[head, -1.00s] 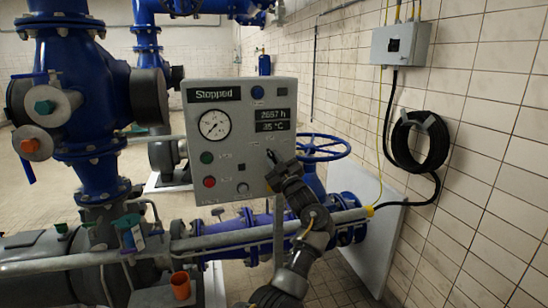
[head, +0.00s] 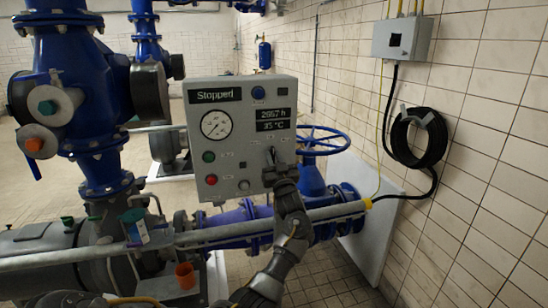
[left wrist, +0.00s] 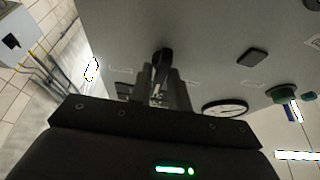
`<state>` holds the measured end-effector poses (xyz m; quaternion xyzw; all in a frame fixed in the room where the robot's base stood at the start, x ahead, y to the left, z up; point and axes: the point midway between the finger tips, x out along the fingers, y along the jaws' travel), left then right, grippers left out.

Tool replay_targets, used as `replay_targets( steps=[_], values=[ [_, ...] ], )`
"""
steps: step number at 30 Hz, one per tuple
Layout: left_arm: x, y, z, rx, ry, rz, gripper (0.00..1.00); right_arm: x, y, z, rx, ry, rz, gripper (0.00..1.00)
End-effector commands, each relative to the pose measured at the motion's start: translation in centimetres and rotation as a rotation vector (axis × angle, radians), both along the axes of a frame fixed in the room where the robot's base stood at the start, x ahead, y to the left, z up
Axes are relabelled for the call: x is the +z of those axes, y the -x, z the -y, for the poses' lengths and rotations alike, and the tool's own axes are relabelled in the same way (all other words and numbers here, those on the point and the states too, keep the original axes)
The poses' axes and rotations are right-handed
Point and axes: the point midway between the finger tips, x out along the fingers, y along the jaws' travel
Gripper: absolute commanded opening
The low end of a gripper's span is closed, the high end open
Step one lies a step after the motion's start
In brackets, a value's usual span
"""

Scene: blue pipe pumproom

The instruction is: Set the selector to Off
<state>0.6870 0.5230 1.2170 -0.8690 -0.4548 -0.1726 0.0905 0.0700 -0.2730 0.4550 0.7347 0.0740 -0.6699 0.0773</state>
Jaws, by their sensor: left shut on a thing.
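The grey control panel (head: 225,118) stands in the middle of the head view. Its selector (head: 272,154) is at the lower right of the panel face, with its handle pointing roughly up. The labels around it are too small to read. My left gripper (head: 278,171) is at the panel face, coming from below. In the left wrist view its fingers (left wrist: 160,88) are shut on the dark selector handle (left wrist: 163,58), and they hide part of it. My right gripper is not in view.
The panel has a display (head: 214,95) reading "Stopped", a gauge (head: 215,125), a green button (head: 208,157) and a red button (head: 211,180). A blue handwheel (head: 320,140) is close on the right. A grey pipe (head: 330,211) runs below the panel.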

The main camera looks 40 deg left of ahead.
Motion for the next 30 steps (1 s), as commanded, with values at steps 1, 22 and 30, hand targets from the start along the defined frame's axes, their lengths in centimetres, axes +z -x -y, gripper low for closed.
replay_targets(
  steps=[1,22,30],
  values=[
    [0.0,0.0,0.0,0.001,-0.001,-0.002,0.00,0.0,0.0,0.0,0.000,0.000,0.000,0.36],
    [-0.2,0.1,0.2,0.000,0.000,0.000,0.33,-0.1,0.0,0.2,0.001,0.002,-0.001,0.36],
    [-2.1,2.2,3.3,-0.003,0.001,0.002,0.33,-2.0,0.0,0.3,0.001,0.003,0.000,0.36]
  ],
)
